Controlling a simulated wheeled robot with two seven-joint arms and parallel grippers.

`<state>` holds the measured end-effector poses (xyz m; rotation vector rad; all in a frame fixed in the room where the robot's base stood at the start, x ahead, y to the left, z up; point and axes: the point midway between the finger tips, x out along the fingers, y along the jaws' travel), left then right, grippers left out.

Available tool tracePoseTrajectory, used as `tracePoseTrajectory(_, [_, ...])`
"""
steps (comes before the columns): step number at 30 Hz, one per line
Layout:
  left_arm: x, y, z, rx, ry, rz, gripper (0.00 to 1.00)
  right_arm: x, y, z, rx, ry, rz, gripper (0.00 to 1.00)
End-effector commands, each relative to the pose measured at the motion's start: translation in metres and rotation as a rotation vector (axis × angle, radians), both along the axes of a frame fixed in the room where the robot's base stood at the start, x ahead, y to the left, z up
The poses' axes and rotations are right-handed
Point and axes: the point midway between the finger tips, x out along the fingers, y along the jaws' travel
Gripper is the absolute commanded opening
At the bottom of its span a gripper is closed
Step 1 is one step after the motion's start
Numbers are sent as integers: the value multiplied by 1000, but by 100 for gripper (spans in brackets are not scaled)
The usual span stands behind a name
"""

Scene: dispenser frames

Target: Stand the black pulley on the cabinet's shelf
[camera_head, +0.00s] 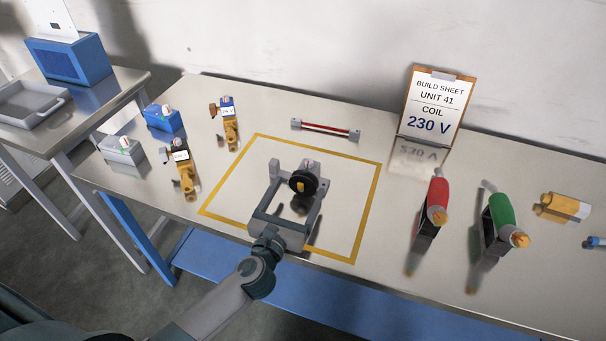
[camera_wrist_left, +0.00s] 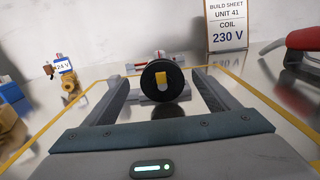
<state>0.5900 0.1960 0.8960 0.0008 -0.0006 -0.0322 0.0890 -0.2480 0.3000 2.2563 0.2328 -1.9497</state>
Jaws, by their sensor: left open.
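The black pulley (camera_head: 303,181) is a round dark disc with a yellow piece at its centre. It stands upright inside the yellow outline on the bench, and also shows in the wrist view (camera_wrist_left: 154,91). Grey parts with a red and white piece show just behind it. My left gripper (camera_head: 297,176) is open, with one finger on each side of the pulley. In the wrist view, my left gripper (camera_wrist_left: 158,77) has gaps between both fingers and the disc. I cannot tell the pulley's exact depth between the fingers. I cannot identify a cabinet or its shelf. My right gripper is not in view.
Yellow valves (camera_head: 185,174) with labelled coils and small boxes stand at left. A red-handled tool (camera_head: 436,194) and a green-handled tool (camera_head: 501,211) stand at right. A build sheet (camera_head: 434,105) reading 230 V stands at the back. A red bar (camera_head: 325,128) lies behind the outline.

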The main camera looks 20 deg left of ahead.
Motion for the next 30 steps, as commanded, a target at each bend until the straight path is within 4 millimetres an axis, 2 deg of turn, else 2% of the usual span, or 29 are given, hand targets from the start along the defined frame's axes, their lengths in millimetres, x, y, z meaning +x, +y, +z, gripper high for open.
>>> tracePoseTrajectory(3, [15, -1, 0, -1, 1, 1, 81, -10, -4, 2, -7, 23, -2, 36])
tracePoseTrajectory(6, [20, -1, 0, -1, 0, 0, 81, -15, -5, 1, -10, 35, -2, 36])
tracePoseTrajectory(20, [25, -1, 0, -1, 1, 0, 81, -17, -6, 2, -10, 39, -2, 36])
tracePoseTrajectory(30, [64, -5, 0, 0, 0, 0, 81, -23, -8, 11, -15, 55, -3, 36])
